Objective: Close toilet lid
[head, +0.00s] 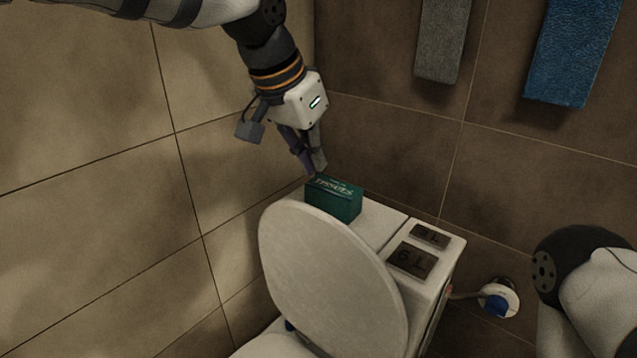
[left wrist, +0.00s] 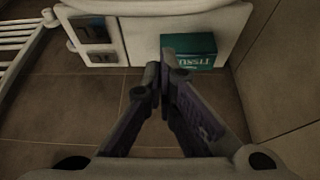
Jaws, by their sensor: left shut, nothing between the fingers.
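The toilet lid (head: 325,280) is a pale oval that stands raised and tilted in front of the toilet tank (head: 377,222). Part of the toilet seat or bowl (head: 275,347) shows below it at the bottom edge. My left gripper (head: 316,170) is shut and empty, behind the lid and just above the green tissue box on the tank. In the left wrist view its fingertips (left wrist: 163,70) meet, with the tank top (left wrist: 135,50) beyond them. Whether they touch the box cannot be told. My right gripper is out of view; only part of my right arm shows at the right.
The green tissue box (head: 335,200) sits on the tank top, also seen in the left wrist view (left wrist: 188,50). Flush buttons (head: 412,259) lie right of it. Grey (head: 442,40) and blue (head: 572,52) towels hang on the back wall. A valve (head: 498,299) is at the right. A tiled wall closes the left.

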